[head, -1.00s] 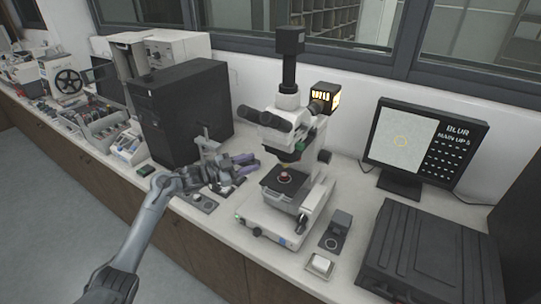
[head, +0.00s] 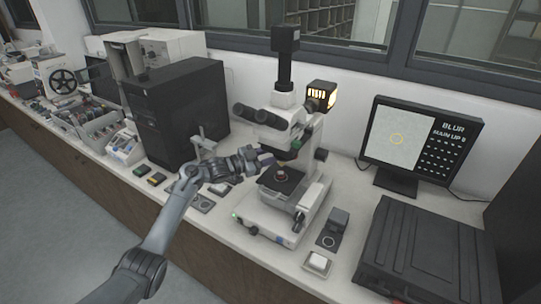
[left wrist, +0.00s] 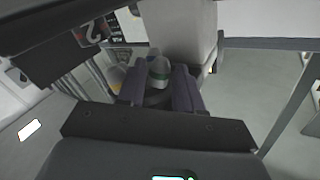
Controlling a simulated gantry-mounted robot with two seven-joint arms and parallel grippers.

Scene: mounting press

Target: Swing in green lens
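The microscope (head: 302,133) stands on the bench. My left gripper (head: 266,161) is at the turret, above the left side of the dark stage (head: 284,180). In the head view the gripper partly hides the lens area. My right gripper is not in view.
A monitor (head: 455,144) at the right shows "BLUR" and "MAIN UP 5". A black case (head: 425,250) lies at the right front. A black computer tower (head: 175,115) stands left of the microscope. A small device (head: 333,222) and white block (head: 318,263) sit in front.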

